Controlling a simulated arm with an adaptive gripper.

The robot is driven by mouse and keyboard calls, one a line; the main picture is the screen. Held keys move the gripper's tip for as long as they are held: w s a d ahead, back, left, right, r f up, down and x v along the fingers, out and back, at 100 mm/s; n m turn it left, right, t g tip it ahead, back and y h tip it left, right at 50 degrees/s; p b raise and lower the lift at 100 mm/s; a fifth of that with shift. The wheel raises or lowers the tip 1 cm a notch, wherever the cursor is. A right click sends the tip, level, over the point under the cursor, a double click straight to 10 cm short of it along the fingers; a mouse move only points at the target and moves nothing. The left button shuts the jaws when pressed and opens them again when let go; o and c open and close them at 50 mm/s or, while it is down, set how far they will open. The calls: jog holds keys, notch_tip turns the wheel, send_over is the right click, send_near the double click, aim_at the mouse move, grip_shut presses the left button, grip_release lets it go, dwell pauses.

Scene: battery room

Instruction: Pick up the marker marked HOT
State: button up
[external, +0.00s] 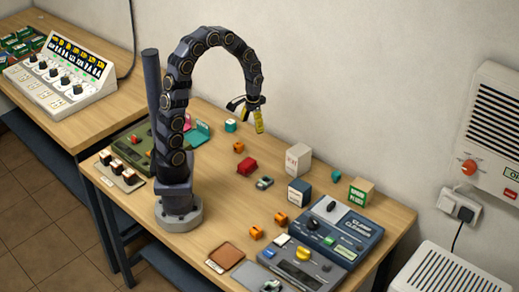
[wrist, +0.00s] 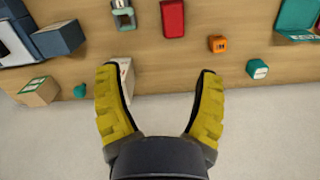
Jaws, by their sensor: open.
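No lettering that I can read as HOT shows, so I cannot tell which piece is that marker. Small cubes that may be markers include an orange cube (external: 238,148) and a teal cube (external: 231,125) on the table near my gripper. The wrist view shows the orange cube (wrist: 217,43) and the teal cube (wrist: 257,69) to the right of my fingers, with faint marks on them. Two more orange cubes (external: 281,218) (external: 257,233) lie toward the front. My gripper (external: 247,117) is open and empty above the table's wall side; its yellow fingers (wrist: 157,72) are spread.
A red block (external: 247,166), a green clip-like piece (external: 264,183), a white box (external: 298,158), a dark box (external: 299,190) and a cardboard box (external: 361,190) stand nearby. A grey-blue device (external: 340,232) fills the right side. A wall rises behind the table.

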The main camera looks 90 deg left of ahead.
aim_at(238, 144)
jog(key=s+a+f+n, duration=0.1)
jog(key=a+f, duration=0.2)
jog(key=a, duration=0.1)
jog(key=s+a+f+n, duration=0.1)
jog(key=s+a+f, duration=0.1)
jog(key=a+f, duration=0.2)
jog(key=s+a+f+n, duration=0.1)
jog(key=s+a+f, duration=0.1)
jog(key=a+f, duration=0.2)
jog(key=shift+a+f+n, duration=0.2)
jog(key=shift+a+n, duration=0.2)
jog(key=shift+a, duration=0.75)
jog(key=f, duration=0.5)
jog(key=d+f, duration=0.1)
jog(key=f, duration=0.1)
jog(key=shift+w+f, duration=0.15)
jog(key=shift+f, duration=0.1)
jog(key=c, duration=1.1)
